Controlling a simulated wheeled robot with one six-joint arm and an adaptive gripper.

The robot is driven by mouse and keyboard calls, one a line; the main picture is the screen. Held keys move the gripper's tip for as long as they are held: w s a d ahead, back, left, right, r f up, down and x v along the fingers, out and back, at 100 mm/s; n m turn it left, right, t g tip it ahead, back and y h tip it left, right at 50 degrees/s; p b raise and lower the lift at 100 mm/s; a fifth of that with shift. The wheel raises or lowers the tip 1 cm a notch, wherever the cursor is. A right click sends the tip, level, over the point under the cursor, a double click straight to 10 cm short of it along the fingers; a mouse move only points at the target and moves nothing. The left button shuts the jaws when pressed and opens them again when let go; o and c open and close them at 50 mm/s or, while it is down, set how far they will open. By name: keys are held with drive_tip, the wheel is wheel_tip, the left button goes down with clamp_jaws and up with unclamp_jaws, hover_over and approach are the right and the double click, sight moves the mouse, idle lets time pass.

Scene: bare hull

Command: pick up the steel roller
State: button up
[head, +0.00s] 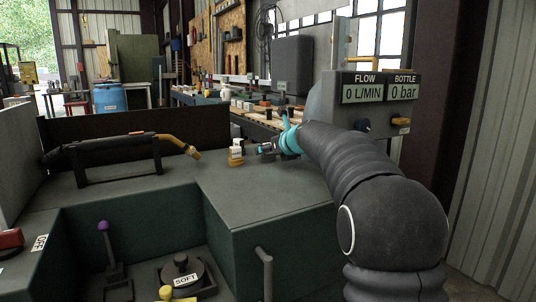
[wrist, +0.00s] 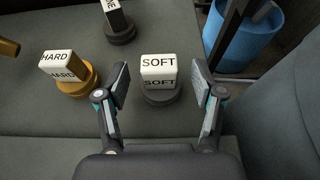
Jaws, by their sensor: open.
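My gripper (wrist: 160,76) is open over the grey bench top, its two fingers apart; it also shows in the head view (head: 268,148). A dark grey round roller (wrist: 160,95) with a white block marked SOFT on it sits between the fingers, with gaps on both sides. A brass-coloured roller (wrist: 88,82) with a block marked HARD stands left of the left finger; it shows in the head view (head: 236,160). Another dark roller (wrist: 121,35) with a partly readable label stands farther back. Which dark roller is the steel one, I cannot tell.
A torch (head: 120,144) rests on a black stand at the left of the bench. A recess in front holds a purple-knobbed lever (head: 108,250) and a disc labelled SOFT (head: 181,275). A blue barrel (wrist: 240,38) stands beyond the bench edge.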

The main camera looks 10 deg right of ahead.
drive_tip(key=shift+x, duration=1.05)
clamp_jaws()
